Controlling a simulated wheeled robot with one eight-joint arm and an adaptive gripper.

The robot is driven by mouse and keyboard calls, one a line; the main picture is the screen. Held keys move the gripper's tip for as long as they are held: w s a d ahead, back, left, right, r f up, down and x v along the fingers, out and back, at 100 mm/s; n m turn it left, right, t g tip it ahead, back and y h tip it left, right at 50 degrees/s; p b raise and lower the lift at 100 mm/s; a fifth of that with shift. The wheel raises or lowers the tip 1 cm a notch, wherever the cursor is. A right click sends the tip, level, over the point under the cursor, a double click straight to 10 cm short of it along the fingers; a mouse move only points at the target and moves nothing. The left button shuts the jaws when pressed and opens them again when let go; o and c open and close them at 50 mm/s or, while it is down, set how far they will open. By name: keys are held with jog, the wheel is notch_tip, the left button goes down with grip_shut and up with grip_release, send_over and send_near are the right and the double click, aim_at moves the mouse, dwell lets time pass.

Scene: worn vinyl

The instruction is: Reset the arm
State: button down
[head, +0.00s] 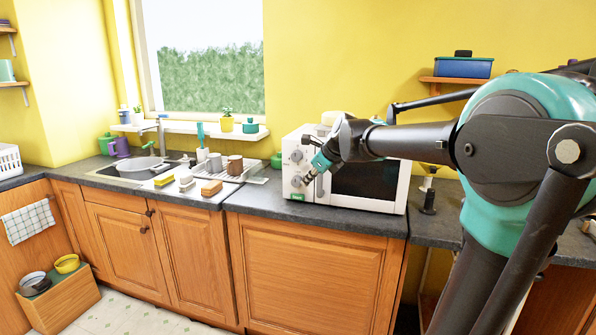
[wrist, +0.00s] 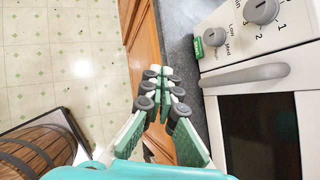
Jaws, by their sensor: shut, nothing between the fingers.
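My gripper (head: 304,180) is in front of the left side of the white microwave (head: 296,157) in the head view, close to its control panel. In the wrist view my gripper (wrist: 161,72) is shut, with its green and grey fingers together and nothing between them. It points over the counter's front edge, beside the microwave's grey handle (wrist: 244,75). The handle and the knobs (wrist: 215,37) lie to the right of the fingers, apart from them. The microwave door looks closed. My arm reaches in from the right in the head view.
The dark counter (head: 262,196) carries the microwave. A sink (head: 136,167), a yellow sponge (head: 163,180) and a drying rack with mugs (head: 235,165) are to the left. A wooden crate (head: 60,299) with bowls stands on the floor at lower left.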

jog(key=s+d+f+n+g+h, duration=0.1)
jog(key=s+d+f+n, duration=0.4)
jog(key=s+f+n, duration=0.3)
jog(key=s+d+f+n+h, duration=0.2)
jog(key=s+d+f+n, duration=0.3)
jog(key=s+f+n, duration=0.3)
jog(key=s+d+f+n+g+h, duration=0.1)
jog(key=s+d+f+n+h, duration=0.1)
jog(key=s+d+f+n, duration=0.3)
jog(key=s+f+n, duration=0.3)
jog(key=s+f, duration=0.4)
jog(key=shift+s+d+n+g, duration=0.15)
jog(key=shift+d+n+g, duration=0.1)
jog(key=shift+n+g, duration=0.05)
